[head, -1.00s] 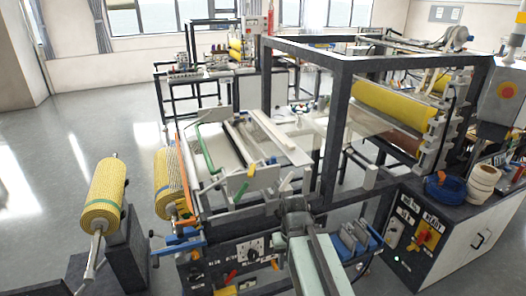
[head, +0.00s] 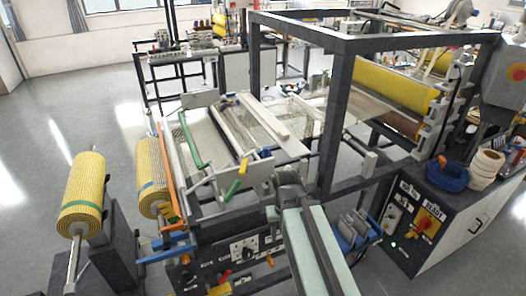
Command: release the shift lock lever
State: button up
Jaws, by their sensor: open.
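The machine in front of me has several small levers, and no label I can read marks one as the shift lock lever. A long green bar handle (head: 190,142) runs along the left side of the bed. My gripper (head: 287,182) is at the end of my pale green arm, just right of the end plate, open and seemingly empty. The arm hides part of the machine front, and the fingertips are small and hard to make out.
Yellow mesh rolls (head: 83,200) stand at the left. A dark upright frame (head: 333,125) rises close to the right of my gripper. A control cabinet (head: 410,225) with a blue coil (head: 446,175) is at the right. Open floor (head: 60,110) lies at the far left.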

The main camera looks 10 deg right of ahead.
aim_at(221, 278)
jog(key=u, duration=0.05)
jog(key=k, duration=0.5)
jog(key=u, duration=1.8)
jog(key=k, duration=0.35)
jog(key=u, duration=0.35)
